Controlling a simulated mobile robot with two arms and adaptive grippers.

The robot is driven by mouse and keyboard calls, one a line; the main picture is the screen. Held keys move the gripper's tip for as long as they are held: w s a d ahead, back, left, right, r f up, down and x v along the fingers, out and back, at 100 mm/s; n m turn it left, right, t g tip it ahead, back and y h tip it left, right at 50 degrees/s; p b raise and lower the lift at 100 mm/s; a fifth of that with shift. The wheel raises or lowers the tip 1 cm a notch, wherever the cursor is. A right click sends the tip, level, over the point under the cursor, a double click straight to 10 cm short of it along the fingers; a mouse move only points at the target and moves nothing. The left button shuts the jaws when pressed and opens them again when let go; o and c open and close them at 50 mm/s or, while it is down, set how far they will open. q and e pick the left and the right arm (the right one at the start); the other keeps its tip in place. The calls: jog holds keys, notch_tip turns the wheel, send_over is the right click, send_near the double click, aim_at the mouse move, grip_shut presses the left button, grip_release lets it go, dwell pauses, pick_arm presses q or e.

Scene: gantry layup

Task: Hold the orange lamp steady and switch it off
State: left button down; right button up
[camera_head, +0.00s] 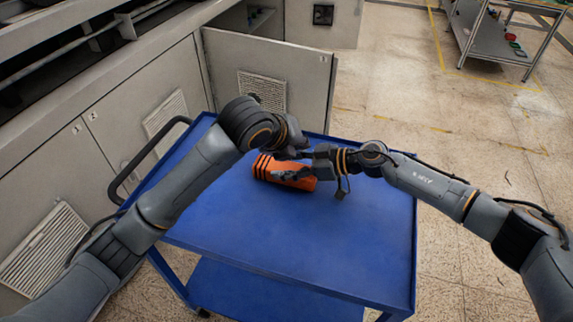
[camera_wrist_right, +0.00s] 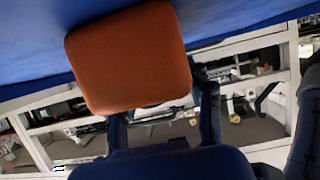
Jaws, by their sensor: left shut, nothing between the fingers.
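The orange lamp (camera_head: 264,165) lies on the blue cart top (camera_head: 240,225), with dark stripes on its left end. My left gripper (camera_head: 297,152) is shut and empty, just above and behind the lamp. My right gripper (camera_head: 295,172) reaches in from the right and overlaps the lamp's middle and right part. In the right wrist view the lamp (camera_wrist_right: 128,58) shows a plain orange face, and my right gripper (camera_wrist_right: 162,100) has its fingers spread apart. The lamp covers part of the left finger there, and firm contact is not visible. The lamp's switch cannot be made out.
The cart has a black handle (camera_head: 150,160) at its left and a lower shelf (camera_head: 260,290). Grey cabinets with an open door (camera_head: 290,62) stand behind and left. A metal rack (camera_head: 490,40) stands far right. The front of the cart top is bare.

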jog(key=o, duration=0.5)
jog(key=shift+c, duration=0.2)
